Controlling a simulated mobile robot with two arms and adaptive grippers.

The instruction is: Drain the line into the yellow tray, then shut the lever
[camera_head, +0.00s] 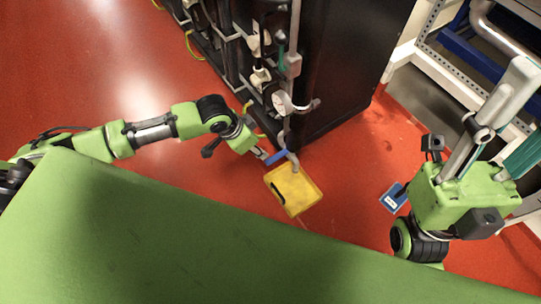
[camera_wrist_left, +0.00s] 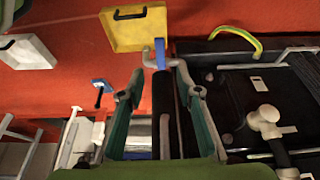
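The yellow tray (camera_head: 300,186) lies on the red floor by the corner of the dark rack, with a black handle on one side. It also shows at the top of the left wrist view (camera_wrist_left: 125,40). A blue lever (camera_head: 277,156) sits on a grey pipe end (camera_head: 293,160) close to the tray. In the left wrist view the lever (camera_wrist_left: 160,55) shows beyond and between my spread fingers. My left gripper (camera_head: 262,153) is open beside the lever; contact cannot be told. No liquid is discernible.
A blue-and-white object (camera_head: 393,198) lies on the floor near my right arm. A metal shelf frame (camera_head: 430,65) stands at upper right. Red floor left of the rack is open.

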